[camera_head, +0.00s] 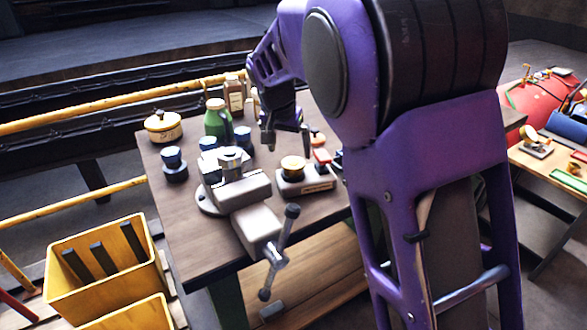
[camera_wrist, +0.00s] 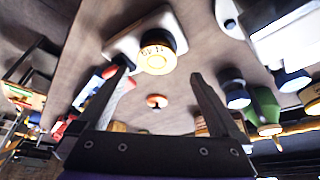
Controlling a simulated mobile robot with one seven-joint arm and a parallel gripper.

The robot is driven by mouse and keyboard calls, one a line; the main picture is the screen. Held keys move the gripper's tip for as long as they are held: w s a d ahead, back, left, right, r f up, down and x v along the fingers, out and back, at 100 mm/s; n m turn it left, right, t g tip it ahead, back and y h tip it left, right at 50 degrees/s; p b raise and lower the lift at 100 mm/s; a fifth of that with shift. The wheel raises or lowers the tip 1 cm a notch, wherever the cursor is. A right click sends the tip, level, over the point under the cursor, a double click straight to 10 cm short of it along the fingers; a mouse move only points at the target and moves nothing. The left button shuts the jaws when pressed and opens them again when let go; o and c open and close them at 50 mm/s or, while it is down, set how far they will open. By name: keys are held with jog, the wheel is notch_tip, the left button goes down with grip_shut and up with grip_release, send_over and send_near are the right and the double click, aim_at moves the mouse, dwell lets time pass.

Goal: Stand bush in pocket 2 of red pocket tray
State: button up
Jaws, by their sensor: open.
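My gripper (camera_head: 286,143) is open and empty above the back part of the workbench. Its two dark fingers also show in the wrist view (camera_wrist: 160,82). A small orange round piece (camera_wrist: 156,101) shows between the fingers in the wrist view, and in the head view (camera_head: 317,139) right of the gripper; I cannot tell whether it is the bush. A small red item (camera_head: 322,156) lies near it, and red also shows beside the left finger in the wrist view (camera_wrist: 124,86). I cannot make out pockets or confirm that it is the red pocket tray.
A grey vise (camera_head: 251,190) with a long handle stands at the bench front. A pale block with a black and yellow round part (camera_head: 293,164) is right of it. Dark blue-topped pots (camera_head: 174,164), a green bottle (camera_head: 216,122) and a yellow tin (camera_head: 163,126) stand left and behind.

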aim_at(292, 159)
jog(key=x, duration=0.4)
jog(key=shift+s+d+f+b, duration=0.2)
jog(key=shift+f+b, duration=0.1)
jog(key=shift+f, duration=0.05)
jog(key=shift+c, duration=0.2)
jog(key=shift+r, duration=0.1)
grip_shut()
